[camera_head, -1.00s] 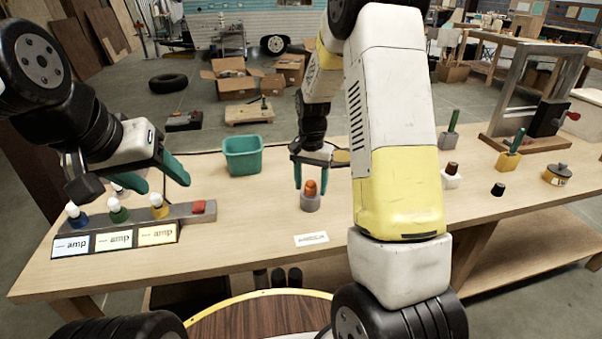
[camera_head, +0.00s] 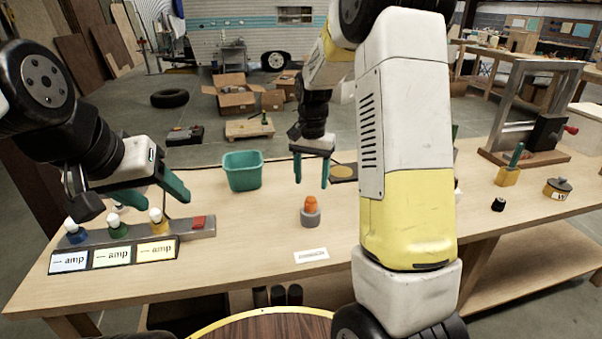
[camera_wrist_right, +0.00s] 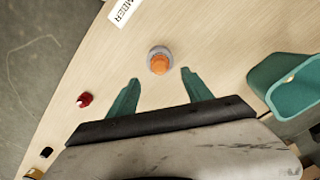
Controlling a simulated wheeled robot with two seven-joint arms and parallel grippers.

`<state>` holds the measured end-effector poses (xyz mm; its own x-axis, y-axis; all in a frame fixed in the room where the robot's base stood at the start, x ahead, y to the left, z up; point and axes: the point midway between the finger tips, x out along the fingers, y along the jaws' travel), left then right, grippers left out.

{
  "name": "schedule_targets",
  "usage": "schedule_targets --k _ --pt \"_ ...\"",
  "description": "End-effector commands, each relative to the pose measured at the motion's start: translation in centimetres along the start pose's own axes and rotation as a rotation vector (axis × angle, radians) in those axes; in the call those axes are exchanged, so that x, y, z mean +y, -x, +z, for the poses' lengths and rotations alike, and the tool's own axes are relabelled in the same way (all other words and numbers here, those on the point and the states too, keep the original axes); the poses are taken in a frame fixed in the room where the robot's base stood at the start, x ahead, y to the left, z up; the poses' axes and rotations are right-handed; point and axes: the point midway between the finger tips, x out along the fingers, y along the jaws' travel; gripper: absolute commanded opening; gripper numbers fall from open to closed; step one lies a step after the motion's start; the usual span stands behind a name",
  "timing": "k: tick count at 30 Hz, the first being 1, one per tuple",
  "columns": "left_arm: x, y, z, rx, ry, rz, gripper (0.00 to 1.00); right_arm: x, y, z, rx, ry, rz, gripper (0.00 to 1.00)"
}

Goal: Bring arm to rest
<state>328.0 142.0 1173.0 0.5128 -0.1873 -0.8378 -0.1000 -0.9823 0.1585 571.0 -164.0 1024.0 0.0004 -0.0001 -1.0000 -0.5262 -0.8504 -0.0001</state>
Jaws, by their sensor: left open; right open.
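My right gripper (camera_head: 311,170) is open and empty above the table, behind and above an orange-topped piece in a round grey holder (camera_head: 310,218). In the right wrist view, the orange piece (camera_wrist_right: 159,63) stands just beyond the two spread green fingertips (camera_wrist_right: 158,76), apart from them. My left gripper (camera_head: 172,196) is open, with its green fingers over the grey strip (camera_head: 190,232) that holds blue, green and yellow sockets with white bulbs. Nothing shows between its fingers. My right upper arm hides part of the table's middle right.
A green bin (camera_head: 243,171) stands on the table (camera_head: 255,225) left of my right gripper. A white label (camera_head: 311,255) lies in front. Right of my arm are a yellow block with a green handle (camera_head: 508,174), a small pot (camera_head: 557,188) and a grey frame (camera_head: 520,110).

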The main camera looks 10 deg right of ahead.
Motion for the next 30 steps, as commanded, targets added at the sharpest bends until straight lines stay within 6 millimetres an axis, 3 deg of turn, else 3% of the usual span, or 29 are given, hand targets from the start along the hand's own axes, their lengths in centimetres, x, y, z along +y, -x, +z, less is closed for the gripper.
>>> schedule_targets --k 4,8,12,18,24,30 --pt "0.0 0.0 0.0 0.0 0.0 0.0 0.58 0.2 0.6 0.3 0.005 0.008 -0.011 0.58" --pt "0.0 0.0 0.0 0.0 0.0 0.0 0.58 1.0 3.3 1.7 0.031 0.05 -0.061 0.58" --pt "0.0 0.0 0.0 0.0 0.0 0.0 0.58 2.7 7.7 5.1 0.09 0.144 -0.148 0.58" --pt "0.0 0.0 0.0 0.0 0.0 0.0 0.58 5.6 12.5 10.9 0.205 0.301 -0.25 0.58" --pt "0.0 0.0 0.0 0.0 0.0 0.0 0.58 8.6 14.8 16.8 0.342 0.452 -0.312 0.58" --pt "0.0 0.0 0.0 0.0 0.0 0.0 0.58 10.4 15.1 20.7 0.449 0.558 -0.33 0.58"
